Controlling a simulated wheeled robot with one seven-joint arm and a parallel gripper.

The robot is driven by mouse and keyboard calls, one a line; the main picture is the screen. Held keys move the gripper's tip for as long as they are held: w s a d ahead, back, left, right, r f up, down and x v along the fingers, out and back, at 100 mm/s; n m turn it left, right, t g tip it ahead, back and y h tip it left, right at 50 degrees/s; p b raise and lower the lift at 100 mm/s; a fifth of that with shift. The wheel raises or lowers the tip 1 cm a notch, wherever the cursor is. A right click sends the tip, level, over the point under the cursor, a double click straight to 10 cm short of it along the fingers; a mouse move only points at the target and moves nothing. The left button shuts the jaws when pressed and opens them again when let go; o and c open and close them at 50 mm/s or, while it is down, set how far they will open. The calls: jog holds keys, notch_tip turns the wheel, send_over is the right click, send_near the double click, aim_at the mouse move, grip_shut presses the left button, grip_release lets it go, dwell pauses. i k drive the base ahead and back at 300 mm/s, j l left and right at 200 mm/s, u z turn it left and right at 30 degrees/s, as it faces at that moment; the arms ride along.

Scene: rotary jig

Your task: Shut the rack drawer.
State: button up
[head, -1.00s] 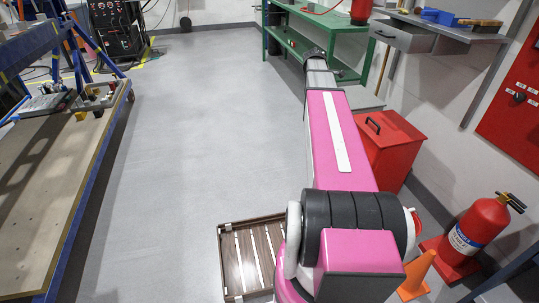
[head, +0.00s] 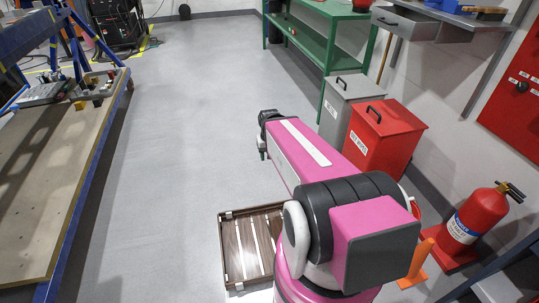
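The rack drawer (head: 398,22) is a grey metal drawer with a dark handle, under the grey shelf (head: 460,22) at the upper right. It stands pulled out, with its open top showing. My pink arm reaches up and left from the lower right, and its black wrist joint is over the floor, left of the bins and well away from the drawer. My gripper's fingers are hidden behind or below the arm, so I cannot see their state.
A grey bin (head: 345,100) and a red bin (head: 380,140) stand below the drawer, beside a green workbench (head: 325,52). A fire extinguisher (head: 482,215) and orange cone (head: 418,262) are at right. A wooden pallet (head: 235,250) lies near my base. The middle floor is clear.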

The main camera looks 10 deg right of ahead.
aim_at(410, 25)
jog(key=z, duration=1.3)
